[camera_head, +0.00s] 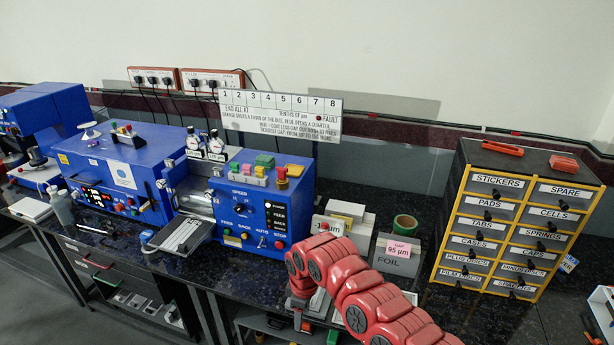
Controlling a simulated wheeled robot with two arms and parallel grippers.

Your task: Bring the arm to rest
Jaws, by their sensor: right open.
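My right arm, in red, comes in from the lower right, arches up and bends down at its far end. My right gripper (301,318) hangs at the bench's front edge, below the last red link, and looks small and partly hidden. Its jaws are open, and I see nothing held between them. My left arm and gripper are not in view.
The dark bench (345,190) carries a blue machine with buttons (262,215), another blue machine (125,170), a foil box (398,257) and a green tape roll (405,224). A yellow drawer cabinet (465,225) stands right of my arm. Shelves lie below the bench.

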